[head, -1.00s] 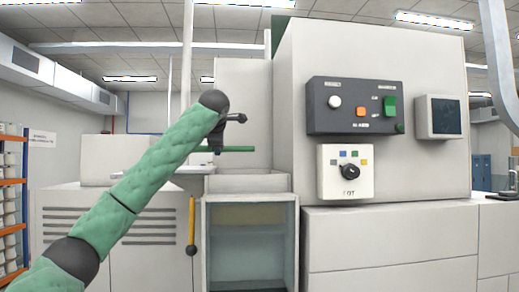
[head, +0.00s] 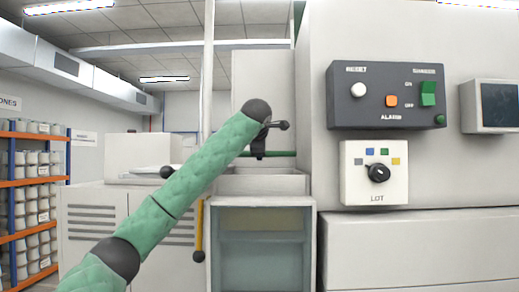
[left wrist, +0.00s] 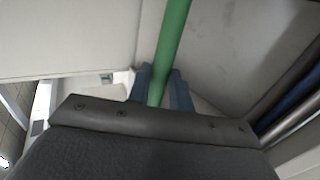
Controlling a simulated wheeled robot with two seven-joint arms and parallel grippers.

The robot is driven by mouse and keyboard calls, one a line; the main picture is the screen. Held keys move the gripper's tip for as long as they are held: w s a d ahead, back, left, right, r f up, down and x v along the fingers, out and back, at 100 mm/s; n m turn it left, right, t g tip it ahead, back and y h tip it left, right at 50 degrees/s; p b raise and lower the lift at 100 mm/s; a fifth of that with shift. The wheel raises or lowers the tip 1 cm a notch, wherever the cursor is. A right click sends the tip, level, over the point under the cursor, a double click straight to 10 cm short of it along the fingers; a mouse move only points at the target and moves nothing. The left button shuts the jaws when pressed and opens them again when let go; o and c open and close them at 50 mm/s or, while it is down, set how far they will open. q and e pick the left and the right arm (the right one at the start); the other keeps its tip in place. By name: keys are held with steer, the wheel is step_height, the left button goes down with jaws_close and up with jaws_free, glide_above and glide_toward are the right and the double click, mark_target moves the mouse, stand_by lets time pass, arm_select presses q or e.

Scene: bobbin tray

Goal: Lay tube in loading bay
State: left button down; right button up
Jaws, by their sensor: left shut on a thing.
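A thin green tube (head: 283,153) lies roughly level in the head view, partly hidden behind my left gripper (head: 258,154). My left gripper is shut on it. In the left wrist view the tube (left wrist: 172,40) runs up the picture from between the two blue-grey fingers (left wrist: 160,88). In the head view the tube shows above a pale open trough (head: 260,184) on the machine, which looks like the loading bay. I cannot tell whether the tube touches it. My right gripper is not in view.
A tall pale machine body stands right of the trough, with a dark control panel (head: 388,96), a white dial box (head: 374,172) and a screen (head: 499,105). A glass-fronted cabinet (head: 261,250) is below the trough. A yellow handle (head: 199,230) hangs beside it. Shelves (head: 35,200) stand far left.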

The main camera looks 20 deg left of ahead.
arm_select(q)
steer(key=c, duration=1.2)
jaws_free()
steer(key=shift+s+a+r, duration=0.15)
steer(key=shift+s+r, duration=0.05)
steer(key=shift+s, duration=0.1)
steer(key=shift+o, duration=0.2)
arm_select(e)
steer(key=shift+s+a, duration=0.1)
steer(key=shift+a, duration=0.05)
arm_select(q)
steer(key=shift+w+f, duration=0.1)
